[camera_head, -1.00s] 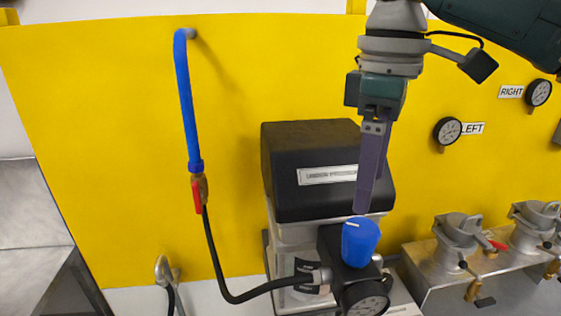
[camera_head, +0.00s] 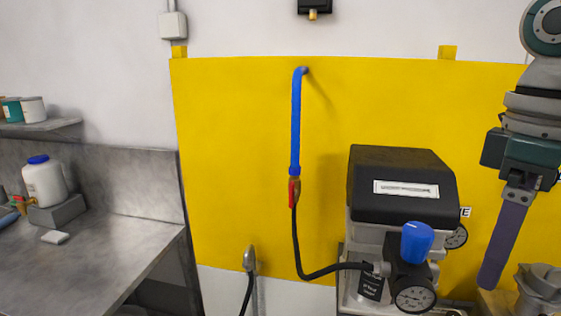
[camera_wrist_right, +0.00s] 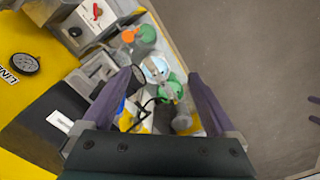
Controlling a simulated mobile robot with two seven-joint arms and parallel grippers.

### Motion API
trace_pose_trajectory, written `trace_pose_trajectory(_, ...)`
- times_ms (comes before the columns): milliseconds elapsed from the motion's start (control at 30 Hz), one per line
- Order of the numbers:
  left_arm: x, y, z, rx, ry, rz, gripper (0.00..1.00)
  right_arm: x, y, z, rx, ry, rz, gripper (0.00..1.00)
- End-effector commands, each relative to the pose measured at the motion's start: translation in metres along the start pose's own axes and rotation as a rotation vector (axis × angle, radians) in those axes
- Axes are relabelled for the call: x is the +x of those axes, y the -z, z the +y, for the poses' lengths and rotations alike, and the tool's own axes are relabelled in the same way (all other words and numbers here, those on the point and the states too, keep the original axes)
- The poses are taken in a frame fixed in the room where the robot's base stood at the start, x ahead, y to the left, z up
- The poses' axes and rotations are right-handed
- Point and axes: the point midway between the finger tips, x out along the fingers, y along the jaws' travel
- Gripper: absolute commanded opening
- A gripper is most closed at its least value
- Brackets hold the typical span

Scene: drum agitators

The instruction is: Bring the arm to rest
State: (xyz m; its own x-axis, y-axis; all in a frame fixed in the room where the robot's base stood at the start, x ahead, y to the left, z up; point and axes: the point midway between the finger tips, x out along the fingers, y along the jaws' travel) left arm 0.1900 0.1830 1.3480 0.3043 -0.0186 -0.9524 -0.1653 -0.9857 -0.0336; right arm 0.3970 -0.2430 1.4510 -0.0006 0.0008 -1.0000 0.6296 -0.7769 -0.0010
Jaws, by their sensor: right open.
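My right gripper (camera_head: 488,284) hangs pointing down at the right of the head view, its purple fingers seen edge-on. It is to the right of the black-topped machine and apart from its blue knob (camera_head: 417,242). In the right wrist view the two fingers of my right gripper (camera_wrist_right: 163,80) are spread, with nothing held between them. My left arm does not show in the head view. Two small dark purple tips at the right edge of the wrist view may be my left gripper (camera_wrist_right: 314,110); its jaw state is unclear.
The black-topped machine (camera_head: 400,205) stands before the yellow panel (camera_head: 235,160), with a pressure gauge (camera_head: 414,299) below the knob. A blue pipe (camera_head: 296,125) with a red valve handle (camera_head: 292,193) feeds a black hose. A metal bench (camera_head: 110,240) is at left. Open floor (camera_wrist_right: 240,50) shows.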

Motion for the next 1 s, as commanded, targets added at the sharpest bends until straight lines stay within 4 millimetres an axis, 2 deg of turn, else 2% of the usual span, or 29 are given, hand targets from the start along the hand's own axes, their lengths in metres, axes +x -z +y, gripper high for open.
trace_pose_trajectory(367, -0.017, 0.006, -0.001, 0.0, 0.0, 0.003, 1.0, 0.042, 0.005, -0.06, -0.053, 0.006, 0.061, 0.92)
trace_pose_trajectory(600, -0.033, 0.011, -0.001, 0.0, 0.001, 0.003, 1.0, 0.061, -0.004, -0.117, -0.019, 0.025, 0.157, 0.92)
trace_pose_trajectory(667, -0.039, 0.013, -0.002, 0.0, 0.001, 0.003, 1.0, 0.064, -0.01, -0.135, 0.017, 0.031, 0.193, 0.92)
trace_pose_trajectory(800, -0.052, 0.018, -0.002, 0.0, 0.001, 0.003, 1.0, 0.059, -0.037, -0.167, 0.159, 0.024, 0.269, 0.92)
trace_pose_trajectory(1000, -0.066, 0.022, -0.003, 0.0, 0.001, 0.003, 1.0, 0.041, -0.088, -0.179, 0.388, -0.045, 0.304, 0.92)
